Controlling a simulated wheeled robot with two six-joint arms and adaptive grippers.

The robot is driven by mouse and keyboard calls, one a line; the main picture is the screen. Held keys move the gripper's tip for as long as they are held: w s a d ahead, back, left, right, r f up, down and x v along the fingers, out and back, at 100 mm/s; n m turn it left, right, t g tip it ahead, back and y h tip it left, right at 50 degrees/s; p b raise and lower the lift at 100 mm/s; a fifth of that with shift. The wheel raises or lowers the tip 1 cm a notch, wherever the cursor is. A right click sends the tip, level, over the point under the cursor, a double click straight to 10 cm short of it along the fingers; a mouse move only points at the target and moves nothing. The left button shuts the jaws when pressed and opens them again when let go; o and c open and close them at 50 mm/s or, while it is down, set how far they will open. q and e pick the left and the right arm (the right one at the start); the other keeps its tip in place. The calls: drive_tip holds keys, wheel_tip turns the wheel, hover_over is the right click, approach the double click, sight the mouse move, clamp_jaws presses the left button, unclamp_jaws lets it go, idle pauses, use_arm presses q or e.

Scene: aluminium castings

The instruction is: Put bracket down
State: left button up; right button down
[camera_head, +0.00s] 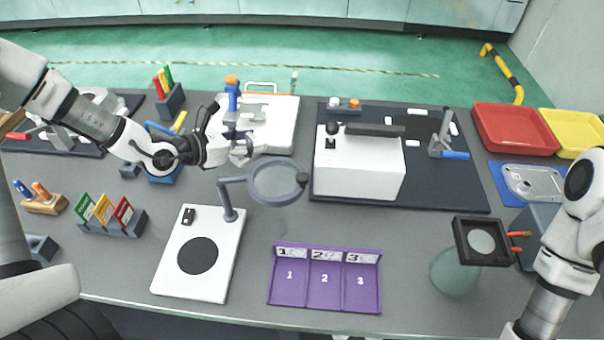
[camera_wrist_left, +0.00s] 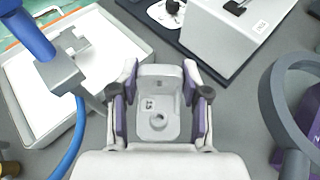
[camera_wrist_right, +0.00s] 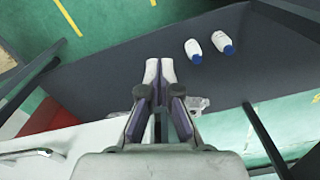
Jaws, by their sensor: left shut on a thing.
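The bracket (camera_wrist_left: 157,108) is a grey casting with a round boss and a hole, seen in the left wrist view between the fingers. My left gripper (camera_head: 243,150) is shut on it, above the table near the front edge of the white tray (camera_head: 285,142). In the left wrist view the fingers (camera_wrist_left: 159,100) press its two sides. My right gripper (camera_wrist_right: 160,70) is shut, its fingertips close together with no part seen between them. The purple three-slot tray (camera_head: 325,305) is empty, with slots numbered 1 to 3.
A magnifier (camera_head: 277,182) on a white base (camera_head: 170,285) stands in front of the left gripper. A white machine (camera_head: 360,170) is to the right. Red (camera_head: 515,130) and yellow (camera_head: 575,130) bins are at the back right.

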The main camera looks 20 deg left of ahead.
use_arm(q)
wheel_tip(320, 180, down, 9)
drive_tip(key=shift+r, duration=0.1)
drive_tip(key=shift+w, duration=0.15)
drive_tip(key=shift+b, duration=0.35)
drive_tip(key=o, duration=1.2)
drive_tip(key=shift+c, duration=0.2)
